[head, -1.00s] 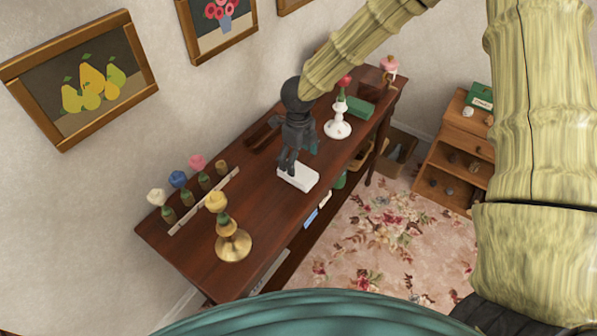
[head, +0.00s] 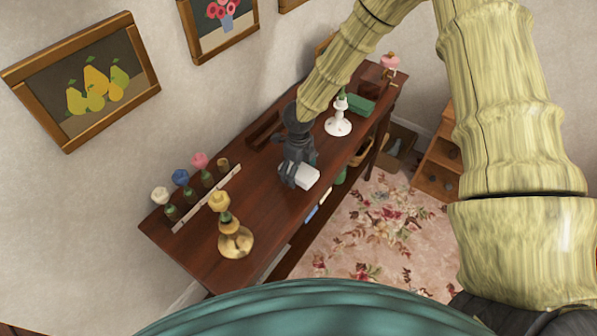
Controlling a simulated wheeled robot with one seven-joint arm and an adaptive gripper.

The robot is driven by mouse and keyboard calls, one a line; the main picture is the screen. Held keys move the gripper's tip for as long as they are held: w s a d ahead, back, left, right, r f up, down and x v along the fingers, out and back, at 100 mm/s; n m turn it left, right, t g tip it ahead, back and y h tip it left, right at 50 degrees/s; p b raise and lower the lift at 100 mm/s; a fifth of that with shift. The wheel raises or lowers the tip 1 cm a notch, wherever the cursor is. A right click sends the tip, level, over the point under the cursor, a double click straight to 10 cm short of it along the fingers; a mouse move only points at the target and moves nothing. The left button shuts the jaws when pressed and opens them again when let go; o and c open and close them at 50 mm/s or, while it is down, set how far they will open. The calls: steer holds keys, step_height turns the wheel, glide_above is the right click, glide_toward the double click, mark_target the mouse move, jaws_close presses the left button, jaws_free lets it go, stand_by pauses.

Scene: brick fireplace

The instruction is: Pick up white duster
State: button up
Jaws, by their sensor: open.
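A small white block, which looks like the white duster (head: 308,176), lies on the dark wooden table (head: 268,205) near its front edge. My gripper (head: 292,180) is dark grey and points down at the block's left end. Its fingers overlap that end in the picture and hide part of it. The jaws are open. The gap between the fingers is too small to see well, and I cannot tell whether they touch the block.
A brass stand with a yellow top (head: 235,241) and a rack with coloured pieces (head: 207,200) stand at the table's left. A white stand (head: 338,124) and a green box (head: 361,104) are behind to the right. A wooden shelf unit (head: 437,170) stands at right.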

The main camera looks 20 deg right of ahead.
steer(key=c, duration=1.1)
steer(key=shift+r, duration=0.1)
steer(key=shift+r+b, duration=0.4)
steer(key=shift+r, duration=0.1)
step_height(320, 180, up, 2)
steer(key=shift+r+b, duration=0.1)
steer(key=shift+b, duration=0.4)
steer(key=s+a+r+b, duration=0.1)
steer(key=s+b, duration=0.4)
steer(key=s, duration=1.1)
steer(key=shift+a+r, duration=0.35)
steer(key=shift+a, duration=0.25)
steer(key=shift+w, duration=0.1)
